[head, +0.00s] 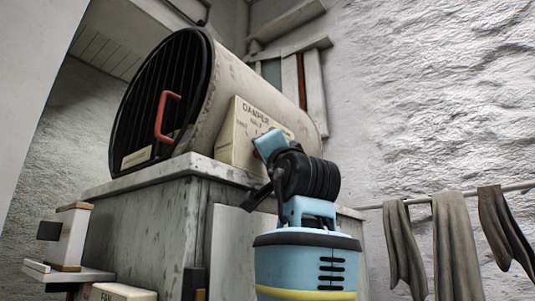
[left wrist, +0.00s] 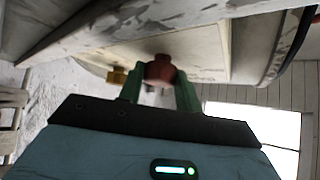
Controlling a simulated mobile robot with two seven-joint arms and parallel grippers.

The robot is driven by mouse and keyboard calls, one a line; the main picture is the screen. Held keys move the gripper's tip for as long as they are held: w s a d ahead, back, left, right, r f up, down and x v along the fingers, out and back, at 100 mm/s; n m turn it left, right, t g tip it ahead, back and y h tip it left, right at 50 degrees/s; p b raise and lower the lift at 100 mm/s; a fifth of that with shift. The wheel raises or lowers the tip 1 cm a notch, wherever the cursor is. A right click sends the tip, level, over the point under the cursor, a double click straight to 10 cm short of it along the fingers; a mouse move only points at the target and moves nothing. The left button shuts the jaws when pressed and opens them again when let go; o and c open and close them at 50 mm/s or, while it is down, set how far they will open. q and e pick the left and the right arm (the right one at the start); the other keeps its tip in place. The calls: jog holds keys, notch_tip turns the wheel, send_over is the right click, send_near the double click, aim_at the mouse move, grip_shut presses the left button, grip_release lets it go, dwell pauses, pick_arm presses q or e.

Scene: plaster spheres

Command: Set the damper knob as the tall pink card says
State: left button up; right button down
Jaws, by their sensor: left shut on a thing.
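The damper panel (head: 237,140) is a cream plate on the side of a big pale drum (head: 237,81). It carries the word DAMPER, with HALF and another partly legible word below. In the head view my left gripper (head: 262,149) is up against this panel and its blue body hides the knob and part of the dial. In the left wrist view the green fingers of my left gripper (left wrist: 160,88) are shut on a red-brown knob (left wrist: 160,68). The knob's pointer setting cannot be made out. No tall pink card shows. My right gripper is out of view.
A brass-coloured knob (left wrist: 117,77) sits beside the held knob. The drum has a dark barred front with a red handle (head: 167,115) and rests on a grey plinth (head: 150,215). A FAN-labelled box (head: 124,292) stands low left. Cloths (head: 457,245) hang on a rail at right.

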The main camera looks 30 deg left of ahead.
pick_arm(q)
jog(key=shift+s+r+m+g+h, duration=0.1)
jog(key=shift+r+m+g+h, duration=0.1)
jog(key=shift+m+h, duration=1.25)
jog(key=shift+s+r+m+g+h, duration=0.15)
jog(key=shift+m+h, duration=0.8)
jog(key=shift+m, duration=0.95)
jog(key=shift+r+m+g+h, duration=0.15)
jog(key=shift+m+g+h, duration=0.1)
jog(key=shift+m+h, duration=1.2)
jog(key=shift+m, duration=0.3)
jog(key=o, duration=1)
jog(key=shift+c, duration=0.2)
jog(key=v, duration=0.7)
jog(key=shift+s+d, duration=0.25)
